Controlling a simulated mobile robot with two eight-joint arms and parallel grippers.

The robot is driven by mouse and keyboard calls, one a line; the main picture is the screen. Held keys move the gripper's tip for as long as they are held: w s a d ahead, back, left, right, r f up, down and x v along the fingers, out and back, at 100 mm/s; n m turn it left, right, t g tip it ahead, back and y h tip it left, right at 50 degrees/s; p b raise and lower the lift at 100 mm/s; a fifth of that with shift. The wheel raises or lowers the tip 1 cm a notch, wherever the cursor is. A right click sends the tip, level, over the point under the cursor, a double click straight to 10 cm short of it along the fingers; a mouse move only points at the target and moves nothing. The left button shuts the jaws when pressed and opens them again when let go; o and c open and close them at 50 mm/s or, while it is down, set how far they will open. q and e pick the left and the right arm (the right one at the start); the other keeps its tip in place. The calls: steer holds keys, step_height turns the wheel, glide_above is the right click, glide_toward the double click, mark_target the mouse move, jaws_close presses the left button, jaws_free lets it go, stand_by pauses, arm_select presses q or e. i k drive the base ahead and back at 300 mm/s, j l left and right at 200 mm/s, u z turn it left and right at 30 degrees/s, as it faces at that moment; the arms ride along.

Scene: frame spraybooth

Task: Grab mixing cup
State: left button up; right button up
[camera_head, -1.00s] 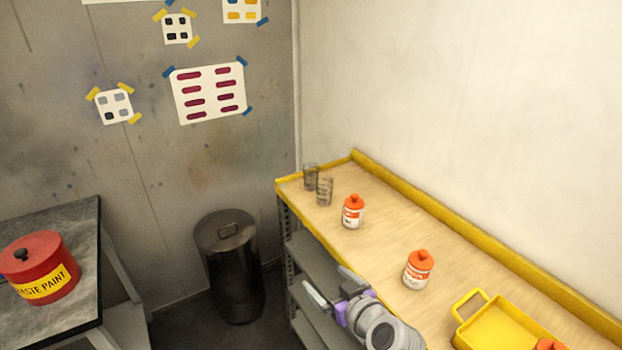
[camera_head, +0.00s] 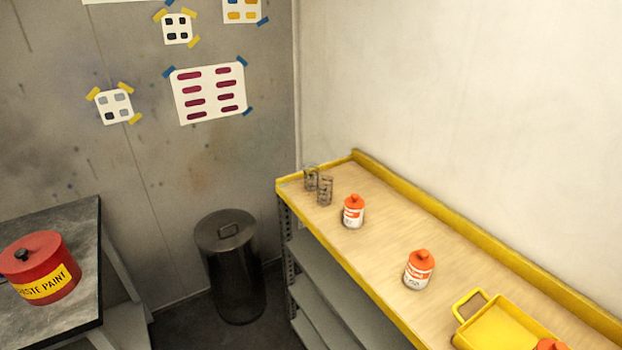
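Two clear mixing cups with dark markings stand upright at the far left end of the wooden bench top. One mixing cup (camera_head: 311,178) is nearer the back corner. The other mixing cup (camera_head: 325,191) stands close beside it, a little to the right and nearer. Neither of my grippers shows in the head view, so I cannot see whether they are open or shut.
The bench (camera_head: 385,232) has a raised yellow edge. A white bottle with orange cap (camera_head: 353,212) stands right of the cups, another bottle (camera_head: 418,270) nearer, then a yellow tray (camera_head: 497,332). A dark bin (camera_head: 232,265) and red waste paint can (camera_head: 40,268) are left.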

mark_target(311, 177)
steer(key=i+j, duration=0.7)
steer(key=i+l+z, duration=0.05)
